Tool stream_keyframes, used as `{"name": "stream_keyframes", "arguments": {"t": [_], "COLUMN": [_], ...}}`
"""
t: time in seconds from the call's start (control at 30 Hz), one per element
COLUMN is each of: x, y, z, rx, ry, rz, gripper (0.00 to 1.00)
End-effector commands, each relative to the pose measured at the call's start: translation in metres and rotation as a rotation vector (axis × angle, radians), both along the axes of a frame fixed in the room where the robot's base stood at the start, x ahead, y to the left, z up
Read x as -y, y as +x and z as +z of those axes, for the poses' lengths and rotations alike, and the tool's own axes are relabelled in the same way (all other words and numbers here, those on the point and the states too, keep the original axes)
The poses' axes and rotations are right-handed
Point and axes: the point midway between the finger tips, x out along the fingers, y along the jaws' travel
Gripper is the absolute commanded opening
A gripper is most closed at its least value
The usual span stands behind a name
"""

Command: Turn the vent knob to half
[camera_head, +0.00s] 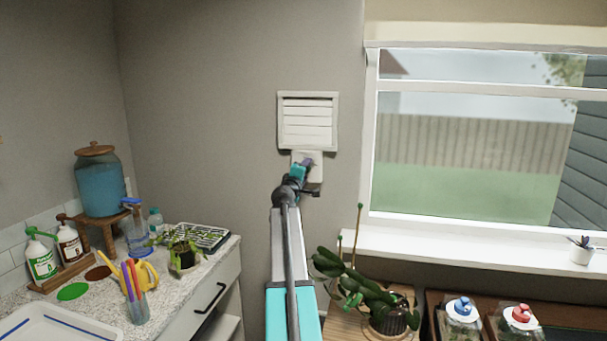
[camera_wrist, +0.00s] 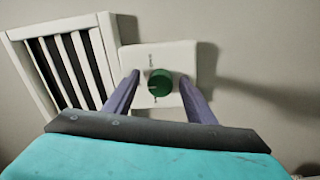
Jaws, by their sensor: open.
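The vent knob (camera_wrist: 160,83) is a round dark green knob on a white square plate (camera_wrist: 185,56), seen in the wrist view. A small light mark shows on the left part of the knob; the printed marks on the plate are too small to read. The slatted white vent (camera_head: 307,121) is on the wall above the plate (camera_head: 316,172) in the head view. My gripper (camera_wrist: 158,84) is open, its two purple fingers on either side of the knob with gaps between. I cannot tell how far the fingertips are from the plate. In the head view my gripper (camera_head: 305,168) hides the knob.
A window (camera_head: 470,140) with a white sill (camera_head: 480,247) is to the right. A leafy plant (camera_head: 370,295) on a wooden stand is below right. A counter (camera_head: 190,285) with bottles, a blue dispenser (camera_head: 100,185) and pots stands at left. The wall around the vent is bare.

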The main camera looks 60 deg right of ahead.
Motion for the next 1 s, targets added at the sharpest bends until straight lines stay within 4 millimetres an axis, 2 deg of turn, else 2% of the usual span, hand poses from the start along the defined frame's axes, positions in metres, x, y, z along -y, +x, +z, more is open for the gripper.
{"name": "stream_keyframes", "arguments": {"t": [0.37,1.0], "x": [-0.013,-0.074], "y": [-0.003,-0.023], "z": [-0.002,-0.005], "rx": [0.001,0.001], "ry": [0.000,0.000], "rz": [0.003,0.002], "gripper": [0.50,0.50]}}
